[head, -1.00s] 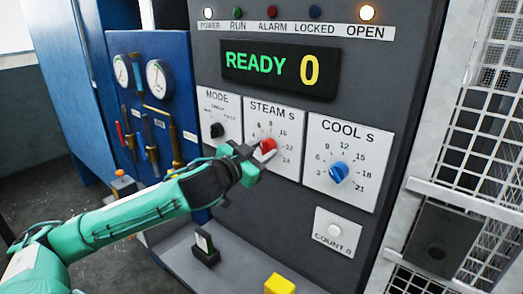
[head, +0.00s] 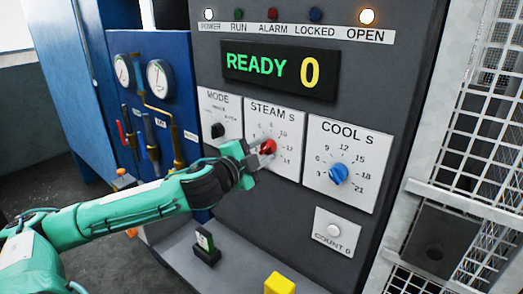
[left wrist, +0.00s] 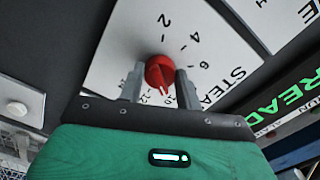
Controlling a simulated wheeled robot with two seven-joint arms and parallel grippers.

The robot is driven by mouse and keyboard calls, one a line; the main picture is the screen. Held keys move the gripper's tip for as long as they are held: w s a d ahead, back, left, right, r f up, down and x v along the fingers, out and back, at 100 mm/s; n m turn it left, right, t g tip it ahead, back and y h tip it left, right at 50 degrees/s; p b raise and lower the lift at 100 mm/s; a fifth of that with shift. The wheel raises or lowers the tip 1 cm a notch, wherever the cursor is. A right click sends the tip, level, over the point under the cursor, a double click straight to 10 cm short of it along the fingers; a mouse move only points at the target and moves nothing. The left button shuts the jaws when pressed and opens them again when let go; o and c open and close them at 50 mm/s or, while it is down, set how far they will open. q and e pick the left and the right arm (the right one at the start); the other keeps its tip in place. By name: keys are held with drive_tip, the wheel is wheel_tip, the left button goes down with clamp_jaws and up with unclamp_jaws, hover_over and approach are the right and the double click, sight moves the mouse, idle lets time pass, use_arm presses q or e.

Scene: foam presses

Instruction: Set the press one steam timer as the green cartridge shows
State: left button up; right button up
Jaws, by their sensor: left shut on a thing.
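The steam timer is a red knob (head: 268,147) on the white STEAM S plate (head: 287,165) of the dark press panel. My left gripper (head: 257,156) is at this knob in the head view. In the left wrist view its two fingers stand on either side of the red knob (left wrist: 160,72) and are shut on it. The knob's ridge points down in that view, towards the 10 and 12 marks; the exact setting is hard to read. A small black stand with a green and white face (head: 205,243) is on the ledge; I cannot tell whether it is the green cartridge. My right gripper is not in view.
The display (head: 280,70) reads READY 0, and the OPEN lamp is lit. The blue COOL S knob (head: 338,174) is right of the steam plate, the black MODE knob (head: 217,130) left. A yellow block (head: 279,284) is at the bottom. A mesh guard (head: 480,150) stands at right.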

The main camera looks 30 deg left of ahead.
use_arm(q)
drive_tip(key=shift+m, duration=0.5)
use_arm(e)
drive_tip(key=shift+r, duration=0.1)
use_arm(q)
drive_tip(key=o, duration=1)
